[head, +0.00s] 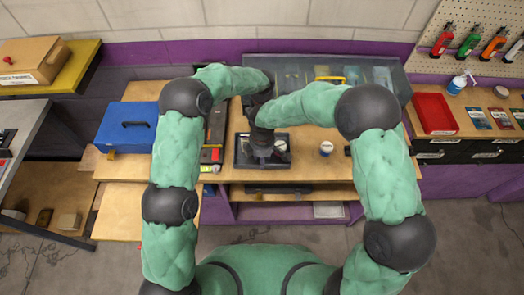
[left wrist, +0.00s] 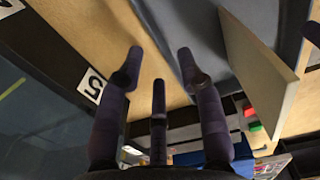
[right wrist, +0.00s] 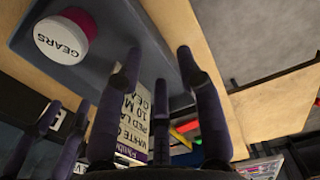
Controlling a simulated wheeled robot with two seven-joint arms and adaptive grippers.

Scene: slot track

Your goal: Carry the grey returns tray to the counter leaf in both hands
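The grey returns tray (head: 240,162) sits on the wooden bench in the head view, with small items in it. In the right wrist view its blue-grey wall (right wrist: 155,55) passes near my right gripper (right wrist: 157,65); a round GEARS tin (right wrist: 62,38) and a white labelled pack show there. My right gripper in the head view (head: 262,150) is over the tray; its fingers are apart, and contact is unclear. My left gripper (left wrist: 160,62) has its fingers apart over bare wood, beside a blue-grey surface. In the head view it is partly hidden behind my right arm. I cannot tell which surface is the counter leaf.
A blue case (head: 127,127) stands on the bench to the left. A white-topped tin (head: 326,148) stands right of the tray. A glass-topped case (head: 365,85) lies behind. A lower wooden surface (head: 120,213) at front left looks clear. A red tray (head: 434,113) stands far right.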

